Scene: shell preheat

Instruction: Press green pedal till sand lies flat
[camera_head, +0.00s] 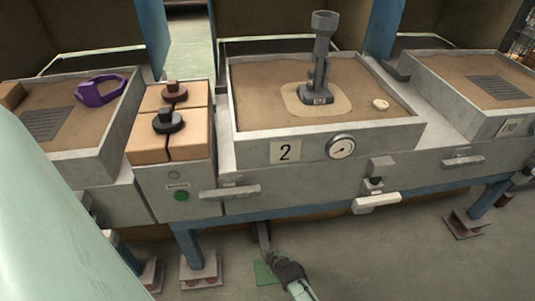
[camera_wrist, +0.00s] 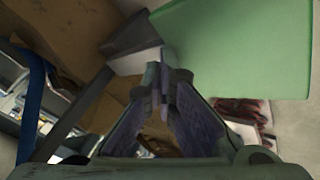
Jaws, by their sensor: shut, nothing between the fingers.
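The green pedal (camera_head: 264,273) lies low near the floor under the middle bench, below a thin dark upright bar. It fills the upper right of the wrist view (camera_wrist: 245,45). My gripper (camera_head: 279,262) is beside the pedal's right edge in the head view. In the wrist view its fingers (camera_wrist: 163,82) are shut and empty, close to the pedal's left edge; I cannot tell if they touch it. The sand (camera_head: 258,88) in bed 2 surrounds a grey upright fixture (camera_head: 322,60), with a paler patch around its base. The sand looks mostly level, with uneven edges.
A gauge (camera_head: 341,146) and a "2" plate (camera_head: 285,151) are on the bench front. Blue legs (camera_head: 193,248) stand left of the pedal.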

